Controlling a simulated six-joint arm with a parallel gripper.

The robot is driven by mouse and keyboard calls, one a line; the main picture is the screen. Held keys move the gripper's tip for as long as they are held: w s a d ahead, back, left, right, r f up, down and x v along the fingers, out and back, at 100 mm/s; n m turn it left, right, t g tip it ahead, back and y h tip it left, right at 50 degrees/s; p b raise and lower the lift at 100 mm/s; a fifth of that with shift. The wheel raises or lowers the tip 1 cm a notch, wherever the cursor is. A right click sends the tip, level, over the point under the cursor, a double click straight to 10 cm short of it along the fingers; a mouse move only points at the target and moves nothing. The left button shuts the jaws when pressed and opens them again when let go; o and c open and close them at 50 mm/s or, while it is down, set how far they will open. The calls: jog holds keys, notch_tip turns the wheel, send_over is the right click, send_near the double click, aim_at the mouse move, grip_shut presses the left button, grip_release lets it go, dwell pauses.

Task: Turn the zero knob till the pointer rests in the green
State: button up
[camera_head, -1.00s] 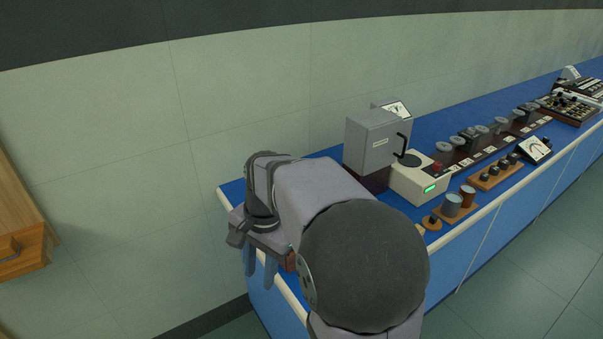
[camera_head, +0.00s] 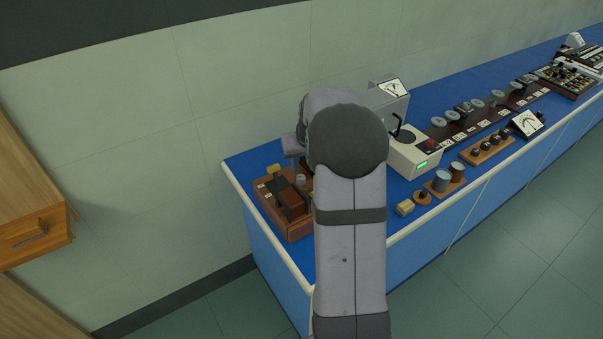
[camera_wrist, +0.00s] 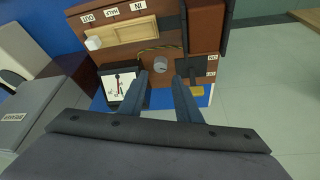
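In the wrist view a small round grey knob (camera_wrist: 160,66) sits on the brown wooden unit (camera_wrist: 120,34), beside a small black-framed meter (camera_wrist: 120,85). The meter has a white face with dark and red marks. Its pointer and any green band are too small to read. My gripper (camera_wrist: 160,77) is open, its two blue-grey fingers apart on either side of the knob in the picture. I cannot tell whether they touch it. In the head view my arm hides the fingertips, and the wooden unit (camera_head: 292,228) shows at the bench's left end.
A grey box with a handle and a cream instrument (camera_head: 415,155) stand to the right. Small bench parts (camera_head: 404,208) lie near the front edge.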

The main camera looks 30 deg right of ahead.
aim_at(301, 177)
jog(key=shift+p+x, duration=1.25)
jog(key=shift+x, duration=2.35)
jog(key=shift+f, duration=0.1)
grip_shut()
